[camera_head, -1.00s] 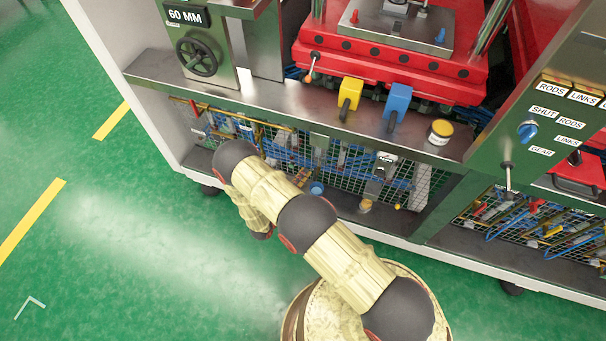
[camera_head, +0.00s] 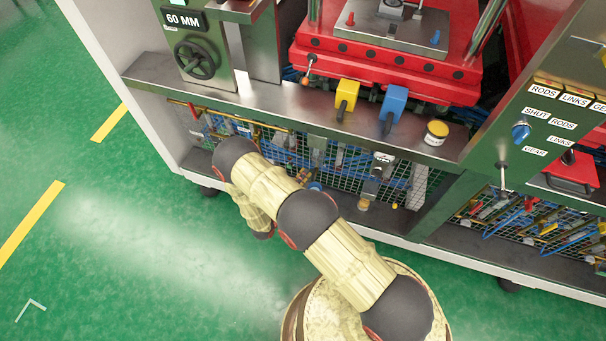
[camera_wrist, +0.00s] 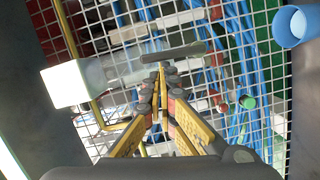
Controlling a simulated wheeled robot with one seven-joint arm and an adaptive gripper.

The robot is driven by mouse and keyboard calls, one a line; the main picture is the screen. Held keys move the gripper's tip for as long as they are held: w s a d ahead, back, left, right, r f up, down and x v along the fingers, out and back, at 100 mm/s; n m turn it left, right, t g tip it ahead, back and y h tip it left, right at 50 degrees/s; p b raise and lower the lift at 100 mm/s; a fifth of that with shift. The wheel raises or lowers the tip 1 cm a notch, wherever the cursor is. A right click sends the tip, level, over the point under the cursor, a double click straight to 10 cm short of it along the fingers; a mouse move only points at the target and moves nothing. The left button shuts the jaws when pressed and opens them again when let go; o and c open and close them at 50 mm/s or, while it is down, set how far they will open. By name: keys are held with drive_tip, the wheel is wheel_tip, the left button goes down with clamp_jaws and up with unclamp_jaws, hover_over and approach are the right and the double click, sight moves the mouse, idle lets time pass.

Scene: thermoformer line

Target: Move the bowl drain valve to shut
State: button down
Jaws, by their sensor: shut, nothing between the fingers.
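In the wrist view, my gripper (camera_wrist: 162,72) is shut and empty, its yellow and grey fingers pointing at the wire mesh. A dark flat bar (camera_wrist: 184,50), which looks like the drain valve's lever, lies crosswise at the fingertips. I cannot tell whether they touch it. Behind it is a clear, pale bowl-like body (camera_wrist: 122,68) with a white block (camera_wrist: 66,84) at its left end. The valve body is partly hidden by the fingers. In the head view my arm covers most of my gripper, and I cannot make out the valve there.
A blue cup (camera_wrist: 296,26) is at the upper right of the wrist view. Wire mesh with blue hoses and pipes (camera_wrist: 236,60) lies behind. The machine's metal ledge (camera_head: 250,100) runs above this low bay. Green floor (camera_head: 130,250) is free at left.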

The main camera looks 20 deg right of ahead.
drive_tip(key=s+d+f+m+t+y+p, duration=0.1)
drive_tip(key=s+d+m+y, duration=0.3)
drive_tip(key=m, duration=0.7)
drive_tip(key=shift+s+d+f+m+p, duration=0.35)
drive_tip(key=shift+d+p, duration=0.5)
drive_tip(key=shift+d, duration=0.35)
drive_tip(key=shift+f, duration=0.1)
